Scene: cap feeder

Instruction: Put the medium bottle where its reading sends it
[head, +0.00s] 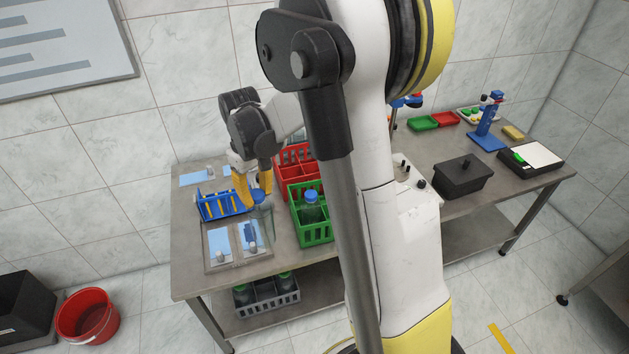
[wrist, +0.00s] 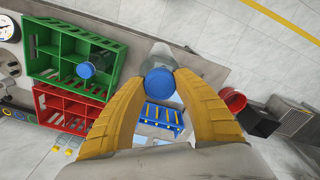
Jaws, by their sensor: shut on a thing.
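My gripper (head: 252,188) has yellow fingers and is shut on a clear bottle with a blue cap (wrist: 160,84). In the head view the held bottle (head: 261,203) is partly hidden by the fingers, above the left part of the table. The bottle looks upright. A green crate (head: 318,237) stands to its right, with another blue-capped bottle (head: 311,203) in one compartment. A red crate (head: 283,172) stands behind the green one; I see no bottle in it. In the wrist view a round dial (wrist: 8,28) shows at the left edge; I cannot read it.
A blue rack (head: 215,208) with yellow pieces stands close to my gripper. A tray with two blue pads (head: 236,262) lies at the table's front left. A black box (head: 461,176) stands farther right. A grey crate with dark bottles (head: 285,303) is on the lower shelf.

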